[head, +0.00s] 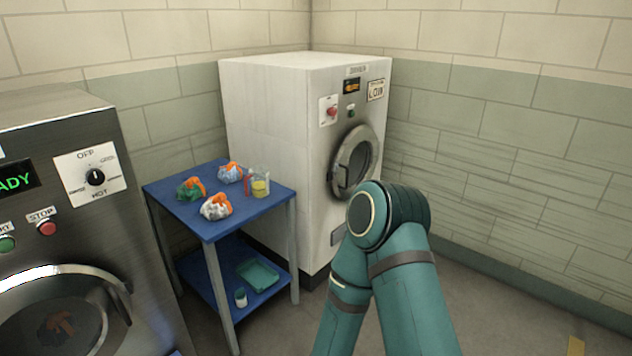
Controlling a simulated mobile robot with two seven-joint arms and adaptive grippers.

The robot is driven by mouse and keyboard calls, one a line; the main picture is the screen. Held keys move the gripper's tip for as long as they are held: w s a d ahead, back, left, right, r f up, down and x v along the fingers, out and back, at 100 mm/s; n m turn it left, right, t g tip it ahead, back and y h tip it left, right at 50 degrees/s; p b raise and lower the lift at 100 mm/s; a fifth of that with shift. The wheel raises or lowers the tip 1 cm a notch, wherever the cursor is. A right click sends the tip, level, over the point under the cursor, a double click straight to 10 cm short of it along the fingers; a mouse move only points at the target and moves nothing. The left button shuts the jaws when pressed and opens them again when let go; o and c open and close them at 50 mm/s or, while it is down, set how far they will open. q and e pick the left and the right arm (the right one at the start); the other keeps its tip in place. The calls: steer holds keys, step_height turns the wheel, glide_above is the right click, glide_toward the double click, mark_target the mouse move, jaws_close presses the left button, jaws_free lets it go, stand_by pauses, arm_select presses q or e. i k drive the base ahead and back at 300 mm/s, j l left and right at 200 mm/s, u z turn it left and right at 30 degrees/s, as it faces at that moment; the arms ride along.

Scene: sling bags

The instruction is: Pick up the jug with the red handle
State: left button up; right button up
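A small clear jug (260,184) with yellow contents stands on the top shelf of the blue table (217,229), near its back right corner. A small red upright part (247,184) shows at its left side and looks like its handle, though it is small in the view. My teal right arm rises at the lower centre, in front of the white machine, with its bent joint to the right of the table. Neither gripper is in the head view, so I cannot see what they hold.
Several orange-topped bags, including a green one (190,189) and a white one (216,207), lie left of the jug. A teal tray (258,274) and a small white pot (240,297) are on the lower shelf. A steel machine (60,220) and a white dryer (290,150) flank the table.

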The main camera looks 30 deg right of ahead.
mark_target(258, 175)
steer(key=z, duration=0.5)
steer(key=u, duration=1.2)
steer(key=i+l, duration=0.15)
steer(key=l, duration=0.25)
steer(key=i+l+u, duration=0.15)
steer(key=l, duration=0.3)
steer(key=i+l, duration=0.15)
steer(key=l, duration=0.25)
steer(key=i+l+u, duration=0.15)
steer(key=l, duration=0.3)
steer(key=i+l, duration=0.1)
steer(key=l, duration=0.35)
steer(key=u, duration=0.05)
